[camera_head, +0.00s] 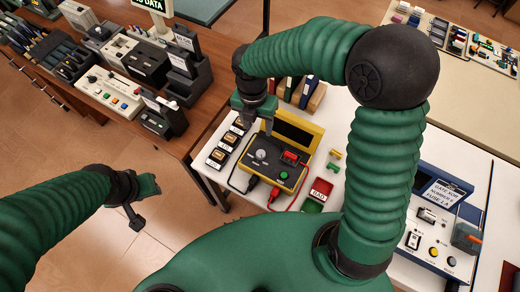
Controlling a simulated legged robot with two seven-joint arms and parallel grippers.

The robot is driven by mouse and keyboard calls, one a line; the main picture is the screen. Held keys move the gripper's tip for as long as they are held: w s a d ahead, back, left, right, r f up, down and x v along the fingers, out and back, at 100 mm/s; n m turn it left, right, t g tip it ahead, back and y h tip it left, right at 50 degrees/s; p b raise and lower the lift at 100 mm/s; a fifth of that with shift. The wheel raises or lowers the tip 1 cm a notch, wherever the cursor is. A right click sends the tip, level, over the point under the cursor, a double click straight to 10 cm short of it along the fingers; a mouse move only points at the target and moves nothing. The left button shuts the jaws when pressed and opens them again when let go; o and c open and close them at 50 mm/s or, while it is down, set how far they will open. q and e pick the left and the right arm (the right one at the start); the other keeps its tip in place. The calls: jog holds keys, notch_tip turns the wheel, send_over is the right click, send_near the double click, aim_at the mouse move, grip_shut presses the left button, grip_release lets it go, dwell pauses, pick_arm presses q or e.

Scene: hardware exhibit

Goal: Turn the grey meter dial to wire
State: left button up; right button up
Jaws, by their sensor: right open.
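A yellow meter case (302,128) with a raised lid and a dark panel stands on the white table. Its round grey dial (262,155) is on the left part of the panel. A green button (284,175) and a red part (291,157) are right of the dial. My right gripper (256,125) is open and points down above the panel's back-left part, close to the dial but apart from it in the picture. My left gripper (146,203) is over the floor, left of the table, with its fingers apart and empty.
Black and red leads come from the case's front. Small labelled black blocks (217,157) stand left of it. A red bin (320,190) and a green bin (312,205) are to the right. A blue-edged control box (433,217) stands farther right.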

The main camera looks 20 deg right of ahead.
aim_at(261, 153)
jog(key=f, duration=1.6)
jog(key=shift+s+d+f+b, duration=0.3)
jog(key=shift+s+d+f, duration=0.05)
jog(key=shift+f, duration=0.05)
grip_shut()
